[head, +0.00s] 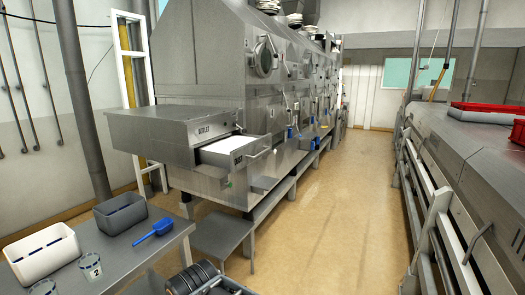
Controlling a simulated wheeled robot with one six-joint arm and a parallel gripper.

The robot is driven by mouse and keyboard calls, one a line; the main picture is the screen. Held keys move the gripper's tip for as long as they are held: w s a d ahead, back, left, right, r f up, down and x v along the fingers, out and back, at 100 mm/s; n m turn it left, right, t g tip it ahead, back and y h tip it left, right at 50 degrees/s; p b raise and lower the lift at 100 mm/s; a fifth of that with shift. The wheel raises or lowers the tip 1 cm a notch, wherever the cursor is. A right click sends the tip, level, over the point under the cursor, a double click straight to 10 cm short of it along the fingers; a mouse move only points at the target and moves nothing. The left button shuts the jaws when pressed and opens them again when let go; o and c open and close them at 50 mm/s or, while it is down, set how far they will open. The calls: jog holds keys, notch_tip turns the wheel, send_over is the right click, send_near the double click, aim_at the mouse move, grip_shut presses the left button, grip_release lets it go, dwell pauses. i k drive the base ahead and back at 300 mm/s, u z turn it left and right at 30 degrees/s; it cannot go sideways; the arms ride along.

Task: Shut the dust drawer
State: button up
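A metal drawer (234,152), most likely the dust drawer, stands pulled out of the front of a low steel housing (165,124). The housing juts from the near end of the large dryer hood (200,62). The drawer's front faces right and carries a bar handle (260,154) and a small dark label too small to read. Its top is open and shows a white surface inside. My gripper is not in view, and nothing visible touches the drawer.
A grey table (120,262) at bottom left holds a white bin, a grey bin (121,213), a blue scoop (153,233) and clear cups. A low grey stand (222,236) is below the drawer. Black discs (192,280) show at the bottom edge. The tan aisle (325,215) is open; machinery lines the right.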

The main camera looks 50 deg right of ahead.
aim_at(232, 152)
jog(key=z, duration=0.7)
jog(key=i, duration=0.75)
jog(key=z, duration=0.9)
jog(key=k, duration=0.3)
jog(key=u, duration=0.35)
jog(key=i, duration=1.35)
jog(key=z, duration=0.2)
